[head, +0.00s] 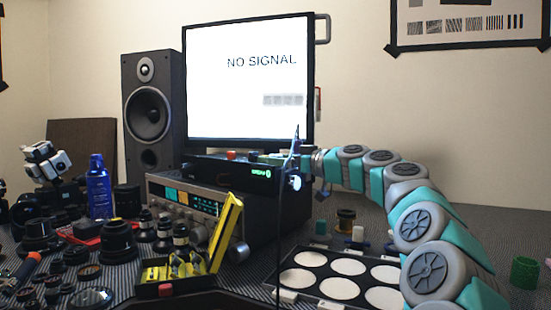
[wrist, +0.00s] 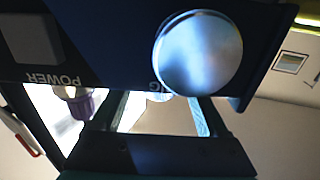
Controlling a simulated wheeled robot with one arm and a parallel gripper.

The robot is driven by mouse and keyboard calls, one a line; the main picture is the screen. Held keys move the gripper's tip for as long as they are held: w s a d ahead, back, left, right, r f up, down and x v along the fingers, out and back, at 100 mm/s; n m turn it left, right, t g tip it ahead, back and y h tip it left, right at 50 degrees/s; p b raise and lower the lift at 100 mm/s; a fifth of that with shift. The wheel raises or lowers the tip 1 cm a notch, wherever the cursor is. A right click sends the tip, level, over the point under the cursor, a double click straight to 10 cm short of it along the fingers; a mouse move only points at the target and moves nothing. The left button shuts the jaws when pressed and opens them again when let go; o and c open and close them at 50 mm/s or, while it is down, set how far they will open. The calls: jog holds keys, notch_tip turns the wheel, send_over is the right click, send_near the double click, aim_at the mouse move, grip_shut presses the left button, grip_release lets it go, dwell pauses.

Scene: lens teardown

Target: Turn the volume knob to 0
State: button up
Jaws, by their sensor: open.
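In the wrist view a large round silver knob (wrist: 197,53) sits on a dark panel (wrist: 105,45), upside down in the picture. A grey square button with the word POWER is on the same panel to the left. No volume label or scale is readable. My gripper (wrist: 160,112) is open, with its fingers below the knob in the picture and nothing seen between them. In the head view my gripper (head: 306,163) is by the right end of a black box (head: 225,172) with a green display. A bright round knob (head: 295,182) shows there. Whether the fingers touch it cannot be told.
A silver receiver (head: 160,190) with a large knob (head: 238,252) stands under the black box. The monitor (head: 250,80) reading NO SIGNAL is behind. A yellow-lidded case (head: 226,232), many lenses and a blue bottle (head: 98,190) crowd the front left. A tray (head: 285,295) lies below my arm.

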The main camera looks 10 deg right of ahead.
jog(key=shift+w, duration=0.1)
jog(key=shift+c, duration=0.4)
grip_shut()
